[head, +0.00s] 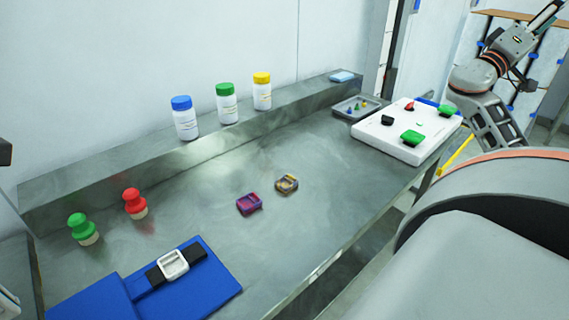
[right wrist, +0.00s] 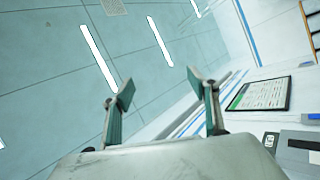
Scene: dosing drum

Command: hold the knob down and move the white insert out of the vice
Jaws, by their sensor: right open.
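The white insert (head: 173,262) is a small square frame. It sits between the black jaws (head: 194,253) of the blue vice (head: 215,283) at the table's front left. A green knob-shaped piece (head: 82,226) and a red one (head: 134,202) stand upright on pale bases behind it; I cannot tell which knob is meant. A dark part at the left edge appears to be my left gripper (head: 5,152); its fingers are cut off. My right gripper (right wrist: 162,88) is open and empty in the right wrist view, pointing up toward the ceiling, away from the vice.
Bottles with blue (head: 184,118), green (head: 227,104) and yellow (head: 262,92) caps stand on the back ledge. A purple block (head: 249,204) and a brown one (head: 287,184) lie mid-table. A white board (head: 382,137) and a grey tray (head: 347,108) are at the far right.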

